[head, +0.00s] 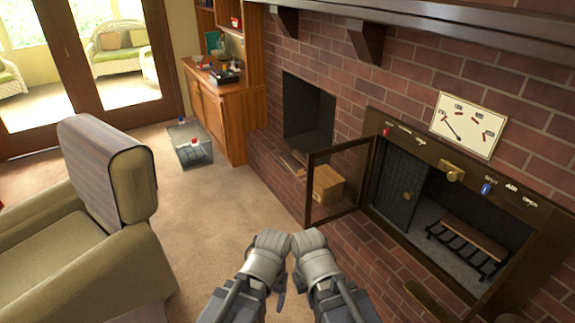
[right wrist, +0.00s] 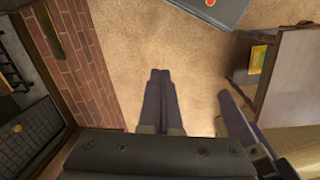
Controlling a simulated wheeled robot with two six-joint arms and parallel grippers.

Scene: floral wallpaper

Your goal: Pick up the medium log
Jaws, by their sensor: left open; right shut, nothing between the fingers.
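No piece is clearly the medium log. A brown wooden piece (head: 474,237) lies on the black grate inside the open fireplace. Small light-brown pieces (head: 292,160) lie at the mouth of the dark brick niche, too small to tell apart. My left gripper (head: 268,262) is low in the middle of the head view, open and apart from these pieces; its fingers are mostly hidden. My right gripper (right wrist: 160,74) is shut and empty over the carpet in the right wrist view. Its wrist shows beside the left one in the head view.
A glass fireplace door (head: 342,181) stands swung open, with a tan box (head: 327,184) behind it. The brick hearth (head: 372,250) lies to the right. An armchair (head: 105,215) stands left, and a grey tray (head: 196,150) lies on the carpet. The carpet between is clear.

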